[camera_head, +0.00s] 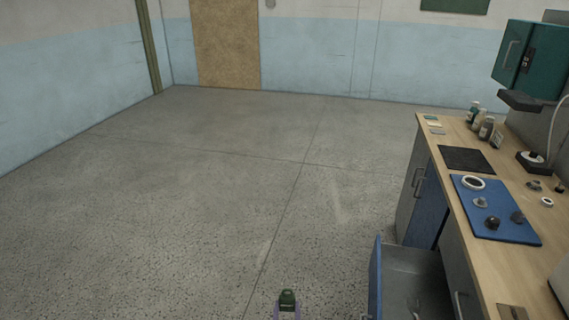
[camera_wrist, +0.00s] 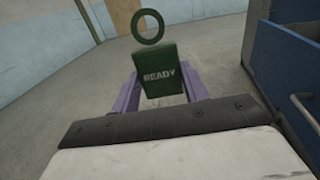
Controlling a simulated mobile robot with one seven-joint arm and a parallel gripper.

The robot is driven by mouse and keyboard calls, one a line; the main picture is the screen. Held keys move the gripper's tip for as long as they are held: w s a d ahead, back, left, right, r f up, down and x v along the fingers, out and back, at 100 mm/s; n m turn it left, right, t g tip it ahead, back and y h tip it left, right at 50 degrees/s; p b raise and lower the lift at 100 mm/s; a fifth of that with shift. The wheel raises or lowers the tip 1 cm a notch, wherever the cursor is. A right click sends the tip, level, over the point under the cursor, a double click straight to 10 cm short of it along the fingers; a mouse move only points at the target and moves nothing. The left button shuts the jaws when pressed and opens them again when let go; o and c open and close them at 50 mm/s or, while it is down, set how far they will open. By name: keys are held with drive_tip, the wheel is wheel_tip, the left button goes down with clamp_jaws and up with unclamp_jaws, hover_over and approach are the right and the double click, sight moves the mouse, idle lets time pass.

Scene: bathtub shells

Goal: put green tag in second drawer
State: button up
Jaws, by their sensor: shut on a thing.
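A green tag (camera_wrist: 160,76) marked READY, with a green ring (camera_wrist: 151,27) at its top, is held between the purple fingers of my gripper (camera_wrist: 158,92) in the wrist view. In the head view my gripper (camera_head: 287,309) shows at the bottom edge with the tag (camera_head: 288,298) upright above the floor. An open drawer with a blue front (camera_head: 375,280) stands out from the bench to the right of my gripper. A small light-coloured thing lies inside it. The wrist view shows blue drawer panels (camera_wrist: 285,70) at the right. I cannot tell the drawer's number.
The wooden bench top (camera_head: 450,180) on the right carries a blue mat (camera_head: 495,225) with several small parts, a black pad (camera_head: 466,159), bottles (camera_head: 486,128) and cards (camera_head: 433,122). A teal cabinet (camera_head: 525,55) hangs above. The grey floor (camera_head: 200,200) at left is clear.

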drive_tip(key=shift+s+a+f+y, duration=0.1)
drive_tip(key=shift+a+f+y, duration=0.2)
drive_tip(key=shift+f, duration=0.35)
drive_tip(key=shift+w+d, duration=0.2)
drive_tip(key=shift+w, duration=0.1)
drive_tip(key=w+d+r+h, duration=0.1)
drive_tip(key=w+d+r, duration=0.9)
drive_tip(key=w+r, duration=0.25)
drive_tip(key=shift+y, duration=0.5)
drive_tip(key=s+a+f, duration=0.3)
drive_tip(key=s+f, duration=0.1)
drive_tip(key=s+a+f, duration=0.4)
drive_tip(key=s, duration=0.1)
drive_tip(key=s+a+f, duration=0.3)
drive_tip(key=s+f, duration=0.1)
drive_tip(key=f, duration=0.1)
drive_tip(key=shift+s+a, duration=0.3)
wheel_tip(320, 180, down, 9)
drive_tip(key=b, duration=0.9)
drive_tip(key=shift+w+f, duration=0.15)
drive_tip(key=shift+w, duration=0.15)
drive_tip(key=shift+d, duration=0.1)
